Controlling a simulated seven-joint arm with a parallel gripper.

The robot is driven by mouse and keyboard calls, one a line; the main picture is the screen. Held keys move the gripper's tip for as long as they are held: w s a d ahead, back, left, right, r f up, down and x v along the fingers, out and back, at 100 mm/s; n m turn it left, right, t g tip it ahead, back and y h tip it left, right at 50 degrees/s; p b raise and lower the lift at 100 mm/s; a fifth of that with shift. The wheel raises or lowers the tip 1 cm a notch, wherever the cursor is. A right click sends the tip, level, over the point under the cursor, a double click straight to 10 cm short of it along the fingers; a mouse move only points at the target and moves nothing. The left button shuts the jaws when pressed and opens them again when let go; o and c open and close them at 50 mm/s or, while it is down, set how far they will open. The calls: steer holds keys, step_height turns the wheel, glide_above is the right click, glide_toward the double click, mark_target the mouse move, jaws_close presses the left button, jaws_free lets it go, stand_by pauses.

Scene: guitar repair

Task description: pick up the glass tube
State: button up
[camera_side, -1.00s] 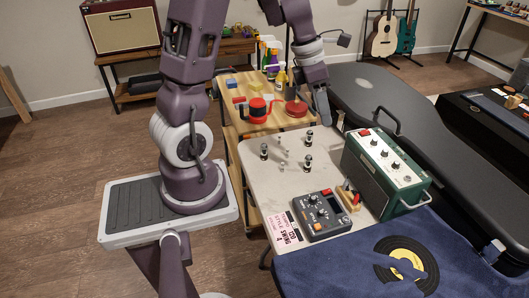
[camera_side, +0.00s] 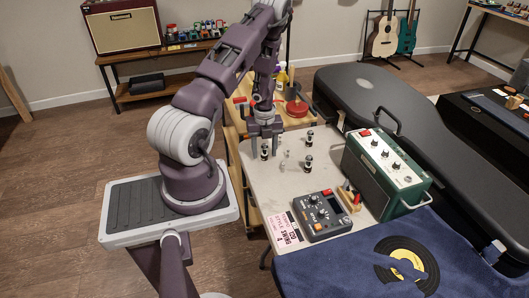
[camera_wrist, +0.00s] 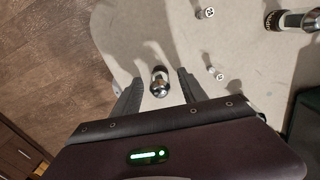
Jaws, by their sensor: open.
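A small upright glass tube (camera_side: 264,150) with a dark body and a shiny end stands on the pale tabletop (camera_side: 270,190). In the wrist view this tube (camera_wrist: 160,84) lies between the two fingers, with a gap on each side. My gripper (camera_side: 264,154) is open and points down around it; its fingers (camera_wrist: 159,78) flank the tube without visibly touching it. I cannot tell which one the task names.
A grey pedal (camera_side: 322,215) and a wooden holder (camera_side: 348,196) sit toward the front. A green amplifier (camera_side: 385,170) stands at the right. A wooden bench with a red round item (camera_side: 297,108) is behind. The front left of the tabletop is clear.

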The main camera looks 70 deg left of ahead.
steer(key=shift+c, duration=0.2)
steer(key=c, duration=1)
steer(key=shift+c, duration=0.2)
